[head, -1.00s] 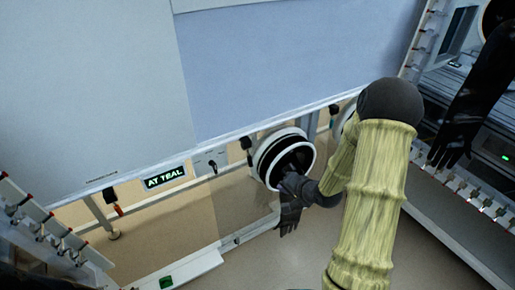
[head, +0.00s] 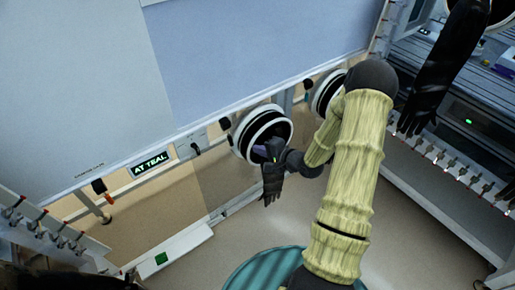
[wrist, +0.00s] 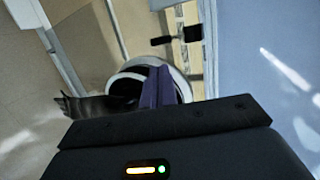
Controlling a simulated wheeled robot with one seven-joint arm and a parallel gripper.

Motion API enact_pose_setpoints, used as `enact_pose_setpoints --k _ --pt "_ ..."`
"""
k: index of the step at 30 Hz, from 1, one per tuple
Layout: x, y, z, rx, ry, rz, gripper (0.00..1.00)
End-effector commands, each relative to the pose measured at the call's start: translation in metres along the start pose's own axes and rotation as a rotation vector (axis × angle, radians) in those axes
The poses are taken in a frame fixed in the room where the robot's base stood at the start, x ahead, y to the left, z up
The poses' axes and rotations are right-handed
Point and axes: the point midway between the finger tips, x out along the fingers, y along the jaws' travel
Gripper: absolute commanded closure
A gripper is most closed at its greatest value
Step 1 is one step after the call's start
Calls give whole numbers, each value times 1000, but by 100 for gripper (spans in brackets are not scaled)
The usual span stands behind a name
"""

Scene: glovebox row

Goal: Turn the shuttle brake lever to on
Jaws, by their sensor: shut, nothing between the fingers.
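No lever in view is labelled as the shuttle brake. A small dark lever or switch (head: 195,149) sits on a grey plate just right of the lit "AT TEAL" sign (head: 150,164) in the head view; its setting is too small to tell. My gripper (head: 270,150) is in front of a round white-rimmed glove port, right of that plate and apart from it. In the wrist view its purple fingers (wrist: 158,88) are together and empty, with the port ring behind them. A black handle-like part (wrist: 193,33) shows beyond them; I cannot tell what it is.
The port ring (head: 240,135) has a black glove (head: 271,182) hanging from it, close to my gripper. A second port (head: 322,95) lies to its right. Another black glove (head: 445,75) hangs at the upper right. A teal round surface (head: 262,272) is at the bottom.

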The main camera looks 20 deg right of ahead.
Motion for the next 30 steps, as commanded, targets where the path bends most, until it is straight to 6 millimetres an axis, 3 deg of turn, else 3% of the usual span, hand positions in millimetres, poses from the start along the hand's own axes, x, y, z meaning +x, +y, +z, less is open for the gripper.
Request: enact_pose_setpoints --k 18,23,30 --pt "106 0 1 -2 -2 1 100" --pt "117 0 0 -1 1 0 100" --pt "118 0 0 0 1 1 100"
